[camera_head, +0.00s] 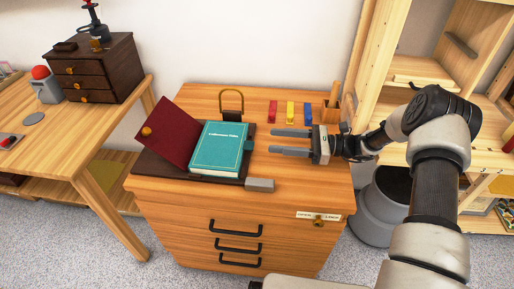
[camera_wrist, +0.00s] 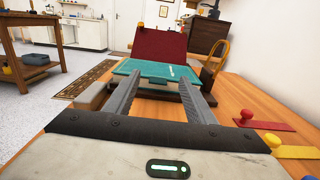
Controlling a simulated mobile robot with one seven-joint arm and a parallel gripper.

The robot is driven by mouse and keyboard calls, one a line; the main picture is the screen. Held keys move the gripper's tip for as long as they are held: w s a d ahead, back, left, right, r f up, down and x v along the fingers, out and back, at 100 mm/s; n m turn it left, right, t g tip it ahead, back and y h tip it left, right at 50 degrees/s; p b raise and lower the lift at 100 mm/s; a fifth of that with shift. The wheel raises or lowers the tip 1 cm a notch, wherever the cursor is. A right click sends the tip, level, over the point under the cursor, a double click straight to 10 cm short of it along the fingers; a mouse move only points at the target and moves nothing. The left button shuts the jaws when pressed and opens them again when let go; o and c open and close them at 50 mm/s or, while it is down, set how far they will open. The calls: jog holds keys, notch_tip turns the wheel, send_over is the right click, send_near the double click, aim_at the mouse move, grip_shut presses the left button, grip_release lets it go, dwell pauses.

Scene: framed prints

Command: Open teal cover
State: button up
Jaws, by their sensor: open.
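The teal cover (camera_head: 220,146) is the front of a book-like thing with white lettering. It lies closed on a dark tray (camera_head: 147,165) on the wooden cabinet top.
A grey block (camera_head: 260,185) sits at the tray's front right corner. A brass loop (camera_head: 231,100) stands behind the cover. Red (camera_head: 272,111), yellow (camera_head: 290,112) and blue (camera_head: 307,113) tags and a wooden holder (camera_head: 330,114) line the back right.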

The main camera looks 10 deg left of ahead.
aim_at(250, 145)
jog(key=f, duration=0.3)
jog(key=shift+a+f+b, duration=0.2)
jog(key=shift+a+b, duration=0.15)
jog(key=shift+a, duration=0.05)
jog(key=a, duration=0.6)
jog(key=shift+s+a+r+b, duration=0.15)
jog(key=shift+s+a+b, duration=0.05)
jog(key=shift+a+b, duration=0.2)
grip_shut()
